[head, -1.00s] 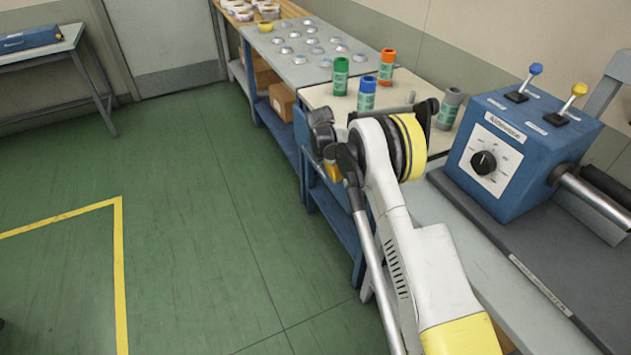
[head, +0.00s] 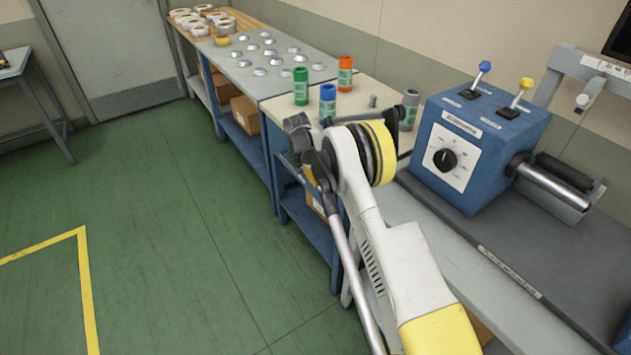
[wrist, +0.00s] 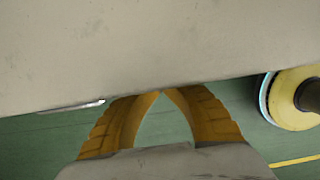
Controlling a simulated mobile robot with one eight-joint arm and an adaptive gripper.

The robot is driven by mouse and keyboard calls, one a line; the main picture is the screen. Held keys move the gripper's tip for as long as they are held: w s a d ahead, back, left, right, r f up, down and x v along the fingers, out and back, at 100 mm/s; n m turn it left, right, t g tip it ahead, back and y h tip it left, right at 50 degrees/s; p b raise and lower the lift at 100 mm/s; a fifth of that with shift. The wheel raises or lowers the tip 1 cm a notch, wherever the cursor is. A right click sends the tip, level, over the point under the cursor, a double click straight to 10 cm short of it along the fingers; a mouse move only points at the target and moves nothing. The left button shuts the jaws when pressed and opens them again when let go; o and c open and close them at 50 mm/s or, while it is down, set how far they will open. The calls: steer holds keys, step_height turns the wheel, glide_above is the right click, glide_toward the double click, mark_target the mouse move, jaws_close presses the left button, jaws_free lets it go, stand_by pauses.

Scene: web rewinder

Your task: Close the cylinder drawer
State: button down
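The cylinder bench (head: 362,92) has a pale top and blue sides and carries a green (head: 301,86), a blue (head: 327,100), an orange (head: 345,72) and a grey cylinder (head: 409,104). My arm covers much of its front in the head view. I cannot make out the drawer's front or how far out it is. My gripper's yellow fingers (wrist: 160,94) meet at their tips in the wrist view, with nothing seen between them. They are close under a large pale surface (wrist: 150,50), contact unclear. A thin metallic strip (wrist: 75,107) shows at that surface's lower left edge.
A blue control box (head: 475,145) with two levers and a roller stands right of my arm. Domed parts lie on the grey bench (head: 283,85) farther back, beside tape rolls (head: 203,22). Green floor (head: 150,215) left of the benches is clear.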

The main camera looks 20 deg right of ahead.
steer(key=s+a+r+p, duration=0.2)
steer(key=a+r+p, duration=0.3)
steer(key=r, duration=0.5)
steer(key=s+r+m+t+y+b, duration=0.1)
steer(key=s+r+m, duration=0.35)
steer(key=r, duration=0.55)
steer(key=s+r+m+t, duration=0.1)
steer(key=s+r+m, duration=0.2)
steer(key=s+r, duration=0.5)
steer(key=s+r+m+t+y, duration=0.1)
steer(key=s+r+m, duration=0.35)
steer(key=s, duration=0.35)
steer(key=s+r+m+t, duration=0.1)
steer(key=s+r+m, duration=0.2)
steer(key=s+r, duration=0.35)
steer(key=s+f+m+t, duration=0.1)
steer(key=s+f+m, duration=0.2)
steer(key=s, duration=0.4)
steer(key=s+a+f+m+t, duration=0.1)
steer(key=s+f+m, duration=0.2)
steer(key=s, duration=0.4)
steer(key=shift+s+y, duration=0.2)
steer(key=shift+y, duration=0.1)
